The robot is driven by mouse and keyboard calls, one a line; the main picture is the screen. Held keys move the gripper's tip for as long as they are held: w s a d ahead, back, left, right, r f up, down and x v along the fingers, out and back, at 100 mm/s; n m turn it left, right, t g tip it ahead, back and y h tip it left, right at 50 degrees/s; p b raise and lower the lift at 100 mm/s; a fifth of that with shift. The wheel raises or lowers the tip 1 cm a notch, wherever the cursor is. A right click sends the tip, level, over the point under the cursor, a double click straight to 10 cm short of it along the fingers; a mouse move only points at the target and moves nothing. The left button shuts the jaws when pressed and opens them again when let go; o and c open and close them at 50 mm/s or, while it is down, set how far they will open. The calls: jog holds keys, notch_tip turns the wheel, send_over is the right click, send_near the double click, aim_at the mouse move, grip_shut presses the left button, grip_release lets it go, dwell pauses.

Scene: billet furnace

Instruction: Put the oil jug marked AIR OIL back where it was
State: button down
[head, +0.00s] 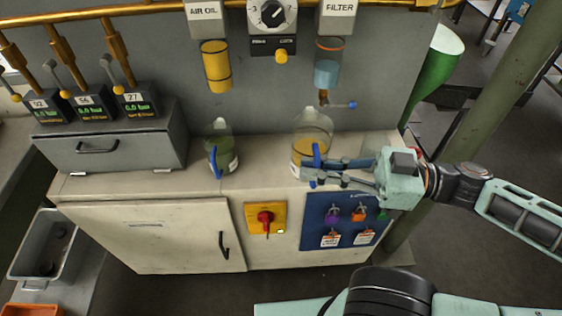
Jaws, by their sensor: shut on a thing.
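A clear jug with yellow oil (308,143) and a blue handle stands upright at the right of the cabinet top, below the FILTER unit. My gripper (316,170) comes from the right and is shut on this jug at its blue handle. The fingers cover its lower right part. A second jug with dark green oil (220,150) and a blue handle stands upright to the left, apart from my gripper. Both jugs have a white label near the base, but I cannot read the words on either, so I cannot tell which is marked AIR OIL.
An AIR OIL bowl (215,66), a dial (272,14) and a FILTER bowl (327,70) hang on the back panel. A grey drawer box (118,150) with gauges stands left. The cabinet top (262,158) is clear between the jugs. A green funnel (438,65) is at right.

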aim_at(294, 152)
jog(key=w+a+f, duration=0.1)
jog(key=w, duration=0.1)
jog(key=w+a+f+b, duration=0.1)
jog(key=w, duration=0.2)
jog(key=w+f, duration=0.1)
jog(key=w, duration=0.1)
jog(key=shift+w+a+f+b, duration=0.25)
jog(key=shift+a+f+b, duration=0.1)
jog(key=shift+a, duration=0.05)
jog(key=shift+w+a+f+b, duration=0.35)
jog(key=shift+w+f, duration=0.55)
jog(key=shift+f, duration=0.6)
jog(key=shift+w+a+f+b, duration=0.2)
jog(key=shift+w+f+b, duration=0.25)
jog(key=shift+w+f, duration=0.8)
jog(key=shift+w+a+f+b, duration=0.35)
jog(key=shift+w+f, duration=0.25)
jog(key=shift+f, duration=1.2)
jog(key=shift+f, duration=0.25)
jog(key=c, duration=2.1)
grip_release()
jog(key=shift+r, duration=0.15)
